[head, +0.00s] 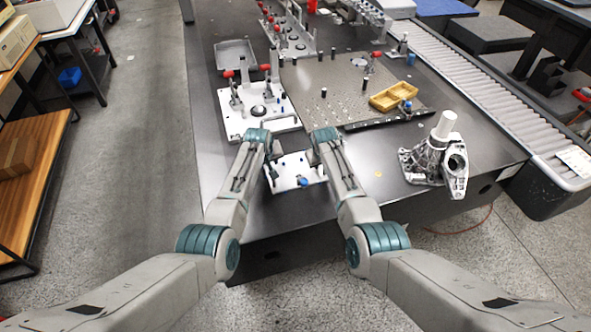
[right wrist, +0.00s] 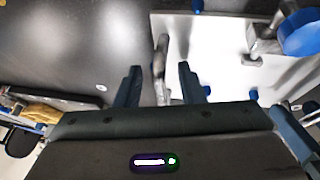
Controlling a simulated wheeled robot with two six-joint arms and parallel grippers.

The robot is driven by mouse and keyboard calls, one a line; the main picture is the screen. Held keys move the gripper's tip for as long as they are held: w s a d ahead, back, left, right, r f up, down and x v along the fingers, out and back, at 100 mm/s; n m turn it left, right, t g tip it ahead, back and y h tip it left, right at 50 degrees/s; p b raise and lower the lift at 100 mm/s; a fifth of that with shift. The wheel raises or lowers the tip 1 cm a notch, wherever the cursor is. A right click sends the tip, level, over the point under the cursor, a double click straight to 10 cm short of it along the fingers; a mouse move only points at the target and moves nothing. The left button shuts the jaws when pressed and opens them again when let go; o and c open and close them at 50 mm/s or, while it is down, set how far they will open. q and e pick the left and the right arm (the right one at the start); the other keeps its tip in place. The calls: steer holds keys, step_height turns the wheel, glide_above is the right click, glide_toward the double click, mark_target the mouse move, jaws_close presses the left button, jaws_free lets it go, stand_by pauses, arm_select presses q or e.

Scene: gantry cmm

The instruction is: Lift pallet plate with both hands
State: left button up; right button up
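The pallet plate (head: 292,170) is a small white plate with blue knobs, lying on the dark table between my two wrists in the head view. It also shows at the right of the right wrist view (right wrist: 220,42). My right gripper (right wrist: 159,80) is open, its two dark fingers on either side of a grey handle (right wrist: 160,62) at the plate's edge, with gaps showing beside it. My left gripper (head: 267,150) is at the plate's left side in the head view; its fingers are mostly hidden, so I cannot tell its opening.
A white fixture plate with red-handled clamps (head: 233,118) lies just behind. A large perforated plate (head: 345,75) carries a yellow tray (head: 393,95). A grey metal casting (head: 435,160) stands right of my right arm. A roller conveyor (head: 490,85) runs along the right.

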arm_select(q)
steer(key=shift+c, duration=0.3)
arm_select(e)
steer(key=shift+c, duration=0.4)
arm_select(q)
jaws_close()
arm_select(e)
jaws_close()
arm_select(q)
steer(key=shift+w+r, duration=0.1)
stand_by(0.5)
